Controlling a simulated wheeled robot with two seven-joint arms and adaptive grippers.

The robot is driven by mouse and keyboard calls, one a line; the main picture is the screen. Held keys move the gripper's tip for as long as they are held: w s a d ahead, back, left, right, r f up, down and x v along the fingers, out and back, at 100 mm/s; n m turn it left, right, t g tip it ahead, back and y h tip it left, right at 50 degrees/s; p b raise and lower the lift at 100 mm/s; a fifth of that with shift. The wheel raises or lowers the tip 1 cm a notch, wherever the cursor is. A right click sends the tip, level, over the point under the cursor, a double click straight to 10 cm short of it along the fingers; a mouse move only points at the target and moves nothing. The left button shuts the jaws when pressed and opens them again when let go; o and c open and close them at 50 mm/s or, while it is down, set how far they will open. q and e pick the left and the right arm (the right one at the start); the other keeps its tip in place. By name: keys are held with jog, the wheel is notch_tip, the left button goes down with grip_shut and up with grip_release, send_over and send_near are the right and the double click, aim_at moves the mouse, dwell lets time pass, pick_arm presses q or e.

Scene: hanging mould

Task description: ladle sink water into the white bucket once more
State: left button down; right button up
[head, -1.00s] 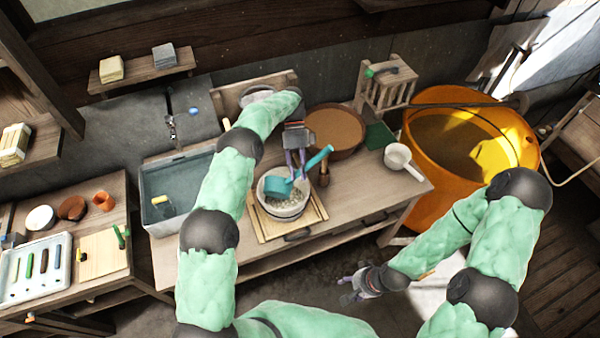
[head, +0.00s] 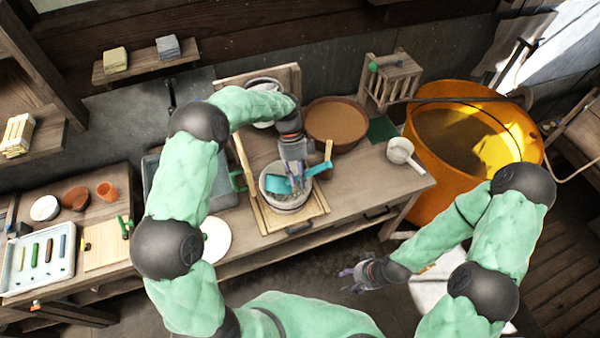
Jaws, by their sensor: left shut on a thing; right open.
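The pale, whitish bucket (head: 286,204) stands on a wooden board on the workbench, with greyish contents inside. A teal ladle (head: 319,168) lies across its top; its cup (head: 277,185) is over the bucket's left part and looks tilted. My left gripper (head: 297,170) is shut on the ladle, just above the bucket. Whether water is in the cup cannot be told. The sink (head: 222,196) is left of the bucket, largely hidden behind my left arm. My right gripper (head: 352,279) is open and empty in front of the bench.
A brown bowl (head: 336,122) and a white handled pan (head: 400,151) stand right of the bucket. Another pale pot (head: 263,84) is behind. A large orange tub (head: 432,178) stands right of the bench. A white disc (head: 215,241) shows at the front left.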

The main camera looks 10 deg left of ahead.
pick_arm(q)
jog(key=s+f+m+t+b, duration=0.1)
jog(key=s+f+t+b, duration=0.75)
jog(key=b, duration=1.25)
jog(key=shift+t, duration=0.95)
jog(key=shift+w+d+r+p, duration=0.1)
jog(key=shift+w+r+p, duration=0.2)
jog(key=shift+r+p, duration=0.5)
jog(key=shift+w+a+r+p, duration=0.1)
jog(key=shift+w+r+p, duration=0.15)
jog(key=shift+r+p, duration=0.6)
jog(key=shift+w+d+r+p, duration=0.1)
jog(key=shift+w+r+p, duration=0.3)
jog(key=shift+r, duration=0.65)
jog(key=shift+s+f, duration=0.1)
